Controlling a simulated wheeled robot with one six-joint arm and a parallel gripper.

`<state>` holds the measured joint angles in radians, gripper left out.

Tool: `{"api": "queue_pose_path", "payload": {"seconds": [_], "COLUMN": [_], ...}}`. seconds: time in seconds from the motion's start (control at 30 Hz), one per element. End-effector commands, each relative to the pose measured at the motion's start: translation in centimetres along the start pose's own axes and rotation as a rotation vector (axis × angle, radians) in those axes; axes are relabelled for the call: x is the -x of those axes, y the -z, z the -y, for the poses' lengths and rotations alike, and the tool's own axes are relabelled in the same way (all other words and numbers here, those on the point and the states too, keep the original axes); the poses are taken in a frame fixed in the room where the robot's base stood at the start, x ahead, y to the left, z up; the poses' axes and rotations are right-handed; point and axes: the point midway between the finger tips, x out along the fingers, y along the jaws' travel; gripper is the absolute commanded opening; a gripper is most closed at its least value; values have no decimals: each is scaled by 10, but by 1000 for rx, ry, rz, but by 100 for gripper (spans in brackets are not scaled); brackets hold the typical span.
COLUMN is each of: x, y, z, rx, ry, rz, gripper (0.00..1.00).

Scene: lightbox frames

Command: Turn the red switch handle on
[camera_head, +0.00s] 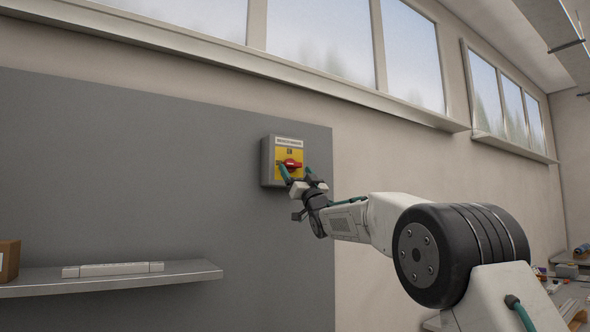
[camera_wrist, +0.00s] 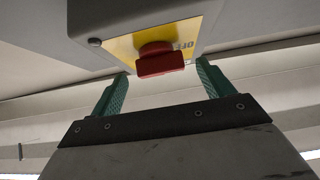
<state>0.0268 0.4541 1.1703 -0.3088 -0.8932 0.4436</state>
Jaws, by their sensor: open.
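The red switch handle (camera_head: 292,164) sits on a yellow plate (camera_head: 282,172) on the front of a grey switch box (camera_head: 266,163) fixed to the dark wall panel. In the head view the handle lies roughly horizontal. My gripper (camera_head: 297,172) is just in front of the box, its green fingers spread. In the wrist view the red handle (camera_wrist: 160,63) shows above and between the two fingertips of my gripper (camera_wrist: 161,76). The fingers are open, one to each side of the handle. Whether they touch the box or plate, I cannot tell.
A metal shelf (camera_head: 190,275) juts from the panel at the lower left, with a white bar-shaped object (camera_head: 113,269) and a brown box (camera_head: 8,260) on it. Windows with a ledge run above. Clutter lies at the far lower right. The panel around the switch box is bare.

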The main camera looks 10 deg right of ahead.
Motion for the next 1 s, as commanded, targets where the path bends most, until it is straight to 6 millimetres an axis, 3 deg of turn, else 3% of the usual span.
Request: {"api": "queue_pose_path", "payload": {"seconds": [0.2,0.53,0.57,0.7,0.73,1.0], "x": [-20,-24,-24,-24,-24,-24], "y": [0,0,0,0,0,0], "z": [0,0,0,0,0,1], "rx": [1,0,0,0,0,-13], "ry": [1,0,0,0,0,-13], "rz": [0,1,1,1,1,0], "gripper": [80,80,77,38,35,35]}}
